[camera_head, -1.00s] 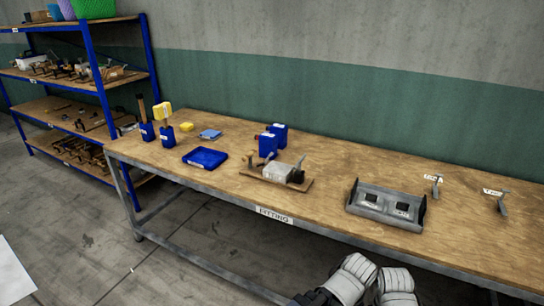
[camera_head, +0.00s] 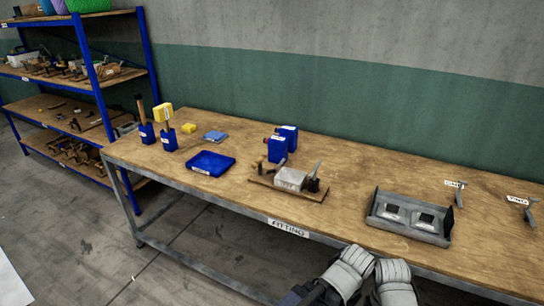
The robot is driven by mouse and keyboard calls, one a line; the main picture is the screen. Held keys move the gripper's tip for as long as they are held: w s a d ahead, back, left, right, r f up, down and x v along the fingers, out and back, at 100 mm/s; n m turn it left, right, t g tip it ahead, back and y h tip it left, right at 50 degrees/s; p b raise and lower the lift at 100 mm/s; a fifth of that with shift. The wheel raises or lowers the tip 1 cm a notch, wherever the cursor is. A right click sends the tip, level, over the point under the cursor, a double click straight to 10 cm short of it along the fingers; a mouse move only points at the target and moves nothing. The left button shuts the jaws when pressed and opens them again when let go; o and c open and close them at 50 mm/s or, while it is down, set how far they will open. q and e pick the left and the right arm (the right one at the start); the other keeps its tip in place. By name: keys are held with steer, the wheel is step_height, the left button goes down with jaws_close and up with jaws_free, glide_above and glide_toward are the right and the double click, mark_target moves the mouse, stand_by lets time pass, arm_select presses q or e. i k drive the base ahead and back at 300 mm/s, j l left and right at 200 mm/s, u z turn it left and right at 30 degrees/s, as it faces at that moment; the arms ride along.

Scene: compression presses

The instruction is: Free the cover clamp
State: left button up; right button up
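A wooden board (camera_head: 268,184) on the bench carries a pale grey block (camera_head: 291,179). A small dark clamp-like part with an upright grey lever (camera_head: 315,170) stands at the block's right end. Another dark fitting shows at its left, partly behind the block. Which of these is the cover clamp, and whether it is tight, is too small to tell. Two pale ribbed parts of my own arms show side by side at the bottom, in front of the bench. No gripper fingers show.
Two small labelled tools (camera_head: 459,197) lie at the right. Blue-framed shelves (camera_head: 97,80) stand at far left.

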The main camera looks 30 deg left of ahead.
mark_target(281, 162)
steer(key=i+j, duration=0.2)
steer(key=j, duration=0.2)
steer(key=i+j, duration=0.15)
steer(key=j, duration=0.25)
steer(key=i+j, duration=0.2)
steer(key=j, duration=0.2)
steer(key=i+j, duration=0.2)
steer(key=j, duration=0.2)
